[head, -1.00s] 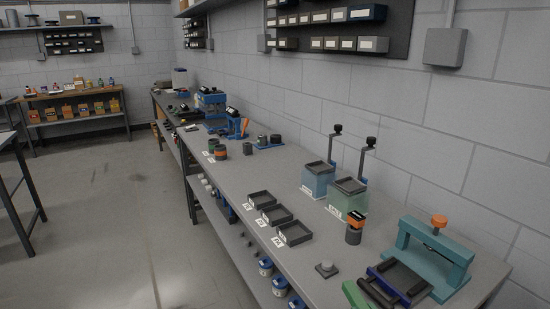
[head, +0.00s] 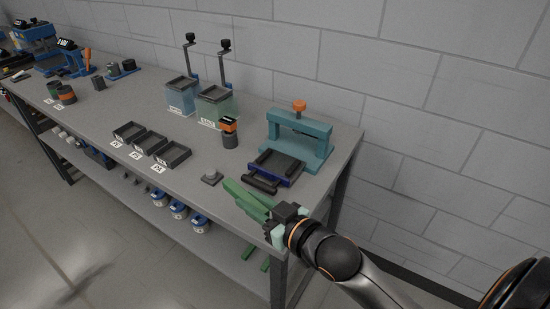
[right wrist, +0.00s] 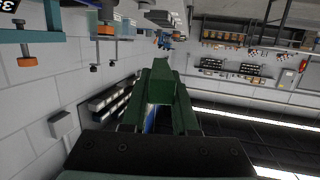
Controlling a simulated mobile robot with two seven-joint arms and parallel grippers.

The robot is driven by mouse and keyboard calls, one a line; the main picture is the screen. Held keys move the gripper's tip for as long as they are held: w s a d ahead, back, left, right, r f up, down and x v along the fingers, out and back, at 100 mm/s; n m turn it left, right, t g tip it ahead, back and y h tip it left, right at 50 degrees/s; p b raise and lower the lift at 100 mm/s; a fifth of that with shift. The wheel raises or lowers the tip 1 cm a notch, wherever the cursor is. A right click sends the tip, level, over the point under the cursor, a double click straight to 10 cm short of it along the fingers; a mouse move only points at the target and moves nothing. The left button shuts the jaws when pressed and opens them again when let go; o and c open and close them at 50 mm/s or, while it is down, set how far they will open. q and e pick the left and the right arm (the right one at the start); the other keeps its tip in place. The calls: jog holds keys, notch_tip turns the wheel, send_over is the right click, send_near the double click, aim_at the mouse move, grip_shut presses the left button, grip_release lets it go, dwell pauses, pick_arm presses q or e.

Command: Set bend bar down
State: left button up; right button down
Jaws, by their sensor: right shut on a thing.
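In the right wrist view the green bar (right wrist: 160,85) sits between the jaws and points away from the palm. Bar and fingers overlap in similar green, so their borders are hard to tell. I cannot tell whether the bar touches the bench top. My left gripper is not in view.
The teal press (head: 305,135) with an orange knob stands close behind, with a blue-edged black tray (head: 276,168) in front. A small grey block (head: 212,178), an orange-banded cylinder (head: 230,133) and dark trays (head: 173,155) lie left. Bare bench (head: 200,205) shows near the front edge.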

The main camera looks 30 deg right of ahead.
jog(key=w+d+r+n+g+y, duration=0.1)
jog(key=w+d+r+n+y, duration=0.1)
jog(key=w+d, duration=0.5)
notch_tip(320, 180, up, 2)
jog(key=shift+w+d+r+n+y, duration=0.2)
jog(key=shift+w+n+y, duration=0.2)
jog(key=shift+w+y, duration=0.25)
jog(key=shift+f, duration=0.15)
